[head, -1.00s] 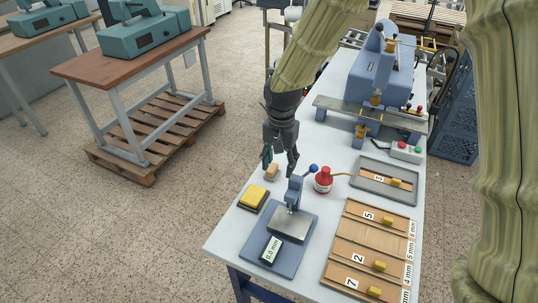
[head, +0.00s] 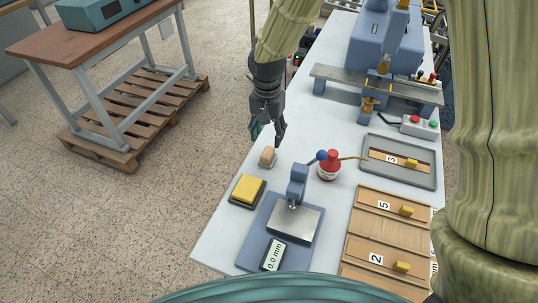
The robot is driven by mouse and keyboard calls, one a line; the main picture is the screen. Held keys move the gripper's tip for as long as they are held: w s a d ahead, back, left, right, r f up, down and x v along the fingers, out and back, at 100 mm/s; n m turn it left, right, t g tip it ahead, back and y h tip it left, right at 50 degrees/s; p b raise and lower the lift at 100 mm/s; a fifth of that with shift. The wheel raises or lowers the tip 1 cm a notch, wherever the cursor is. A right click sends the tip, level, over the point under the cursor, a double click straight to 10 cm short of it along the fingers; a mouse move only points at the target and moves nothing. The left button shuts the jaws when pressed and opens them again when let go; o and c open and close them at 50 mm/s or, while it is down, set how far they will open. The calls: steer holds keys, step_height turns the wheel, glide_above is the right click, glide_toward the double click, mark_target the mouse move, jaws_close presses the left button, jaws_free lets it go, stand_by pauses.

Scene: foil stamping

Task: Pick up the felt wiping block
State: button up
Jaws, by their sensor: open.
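A small tan block (head: 267,157), which looks like the felt wiping block, sits on the white table near its left edge. My gripper (head: 267,137) hangs just above and behind it in the head view, dark fingers pointing down. The fingers are spread and empty. The block shows in full below the fingertips and looks apart from them; the exact gap is hard to tell.
A yellow pad on a dark base (head: 248,190) lies in front of the block. Wooden racks (head: 368,232) lie at front right. A large blue machine (head: 360,50) stands behind.

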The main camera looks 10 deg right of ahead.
mark_target(268, 152)
steer(key=f, duration=0.3)
steer(key=shift+w+a+p, duration=0.25)
steer(key=shift+p, duration=0.05)
steer(key=shift+s+d+f+p, duration=0.1)
steer(key=shift+s+f+p, duration=0.1)
steer(key=shift+f+p, duration=0.25)
step_height(268, 152, down, 2)
steer(key=shift+w+d+f+p, duration=0.15)
steer(key=shift+f+p, duration=0.1)
steer(key=shift+p, duration=0.45)
steer(key=shift+f+p, duration=0.3)
steer(key=shift+f, duration=0.95)
steer(key=c, duration=1.1)
